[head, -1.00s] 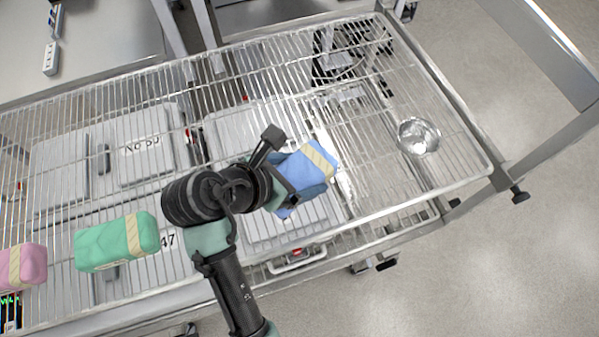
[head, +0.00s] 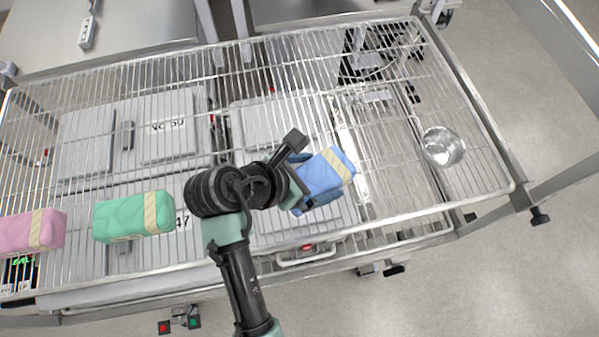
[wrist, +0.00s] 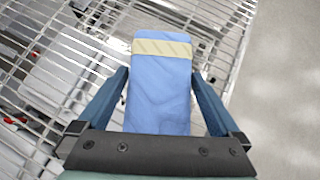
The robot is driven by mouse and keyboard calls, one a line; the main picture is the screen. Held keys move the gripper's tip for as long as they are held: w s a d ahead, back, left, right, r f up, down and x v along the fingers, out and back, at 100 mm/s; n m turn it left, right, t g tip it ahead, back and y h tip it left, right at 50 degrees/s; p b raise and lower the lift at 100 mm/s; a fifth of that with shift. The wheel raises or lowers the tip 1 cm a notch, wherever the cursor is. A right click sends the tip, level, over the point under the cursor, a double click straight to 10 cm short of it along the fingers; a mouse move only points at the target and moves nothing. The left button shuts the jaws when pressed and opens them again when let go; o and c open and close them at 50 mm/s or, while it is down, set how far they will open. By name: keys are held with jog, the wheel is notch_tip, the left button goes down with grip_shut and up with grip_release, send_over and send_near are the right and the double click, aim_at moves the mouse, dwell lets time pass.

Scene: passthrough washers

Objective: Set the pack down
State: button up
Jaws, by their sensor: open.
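The blue pack (head: 327,172) with a cream band is at the middle right of the wire rack (head: 400,205) in the head view. In the wrist view the blue pack (wrist: 160,95) lies between the two fingers of my gripper (wrist: 160,85), with a visible gap on each side. My gripper (head: 305,180) is open around the pack in the head view, and the arm hides part of it. The pack appears to rest on the rack wires, though its underside is hidden.
A green pack (head: 133,216) and a pink pack (head: 32,231) sit on the rack to the left. A metal bowl (head: 442,147) stands at the right end. Bare rack lies between the blue pack and the bowl. Equipment cases (head: 170,125) show beneath the wires.

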jog(key=v, duration=1.1)
jog(key=w+r+m+t+y, duration=0.3)
jog(key=w+r+m+t, duration=0.3)
jog(key=r, duration=0.6)
jog(key=w+r+m+t+y, duration=0.2)
jog(key=w+r+m+t, duration=0.3)
jog(key=w+r+m, duration=0.5)
jog(key=s+d+r+m+t, duration=0.1)
jog(key=s+r+m+t, duration=0.2)
jog(key=r, duration=0.6)
jog(key=s+d+r+m+t+y, duration=0.1)
jog(key=s+d+r+m+t, duration=0.1)
jog(key=r, duration=0.7)
jog(key=s+d+r+m+t+y, duration=0.1)
jog(key=s+r+m+t, duration=0.4)
jog(key=r, duration=0.5)
jog(key=shift+s+d+t, duration=0.3)
jog(key=shift+s+d, duration=0.25)
jog(key=shift+s, duration=0.45)
jog(key=shift+r, duration=0.1)
notch_tip(320, 180, down, 14)
jog(key=b, duration=1.4)
jog(key=shift+d, duration=0.2)
